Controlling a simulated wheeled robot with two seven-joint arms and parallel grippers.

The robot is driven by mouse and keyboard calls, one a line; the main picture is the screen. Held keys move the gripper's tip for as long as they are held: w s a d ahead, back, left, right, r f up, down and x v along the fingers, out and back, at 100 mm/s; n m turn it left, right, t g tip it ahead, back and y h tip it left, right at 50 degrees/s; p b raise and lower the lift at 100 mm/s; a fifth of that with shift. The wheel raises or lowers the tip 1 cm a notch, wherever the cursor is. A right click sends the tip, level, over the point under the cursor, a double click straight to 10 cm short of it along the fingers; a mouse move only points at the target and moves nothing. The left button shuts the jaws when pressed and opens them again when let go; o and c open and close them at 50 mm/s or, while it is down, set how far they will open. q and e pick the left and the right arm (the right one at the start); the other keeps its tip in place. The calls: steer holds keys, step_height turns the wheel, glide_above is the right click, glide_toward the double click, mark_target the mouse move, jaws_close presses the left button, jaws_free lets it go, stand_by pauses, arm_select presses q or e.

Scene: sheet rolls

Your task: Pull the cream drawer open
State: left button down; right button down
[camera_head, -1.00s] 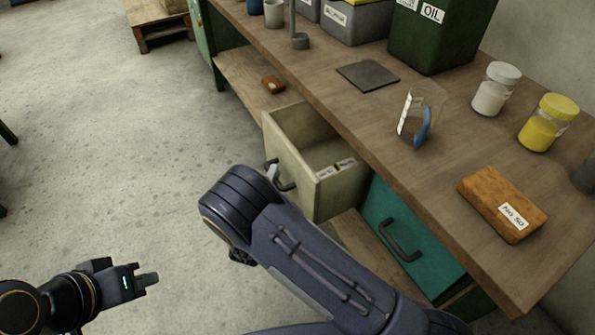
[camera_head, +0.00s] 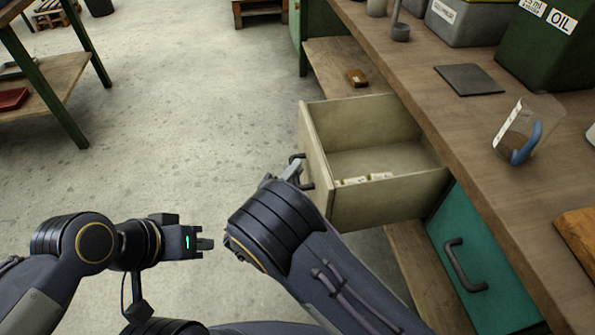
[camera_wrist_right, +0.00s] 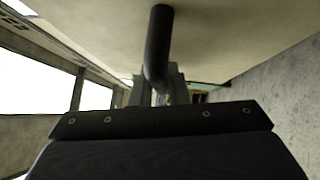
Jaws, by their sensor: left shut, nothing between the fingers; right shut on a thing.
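The cream drawer (camera_head: 385,208) stands pulled out from under the workbench, with small white labelled items (camera_head: 364,179) inside near its front. Its dark handle (camera_head: 306,172) is on the front panel, and it shows large in the right wrist view (camera_wrist_right: 157,45). My right gripper (camera_head: 293,170) is at the handle, shut on it; my own wrist hides part of it in the head view. My left gripper (camera_head: 205,244) is shut and empty, held over the floor to the left of the drawer.
A teal drawer (camera_head: 478,262) is closed to the right. The workbench top (camera_head: 440,108) holds a clear jug with a blue handle (camera_head: 520,132), a dark plate (camera_head: 468,80) and bins. A brown block (camera_head: 357,77) lies on the lower shelf. The floor (camera_head: 190,130) left of the drawer is clear.

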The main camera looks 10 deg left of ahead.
steer(key=c, duration=1.4)
jaws_free()
steer(key=v, duration=0.8)
steer(key=shift+p, duration=0.35)
steer(key=shift+d, duration=0.1)
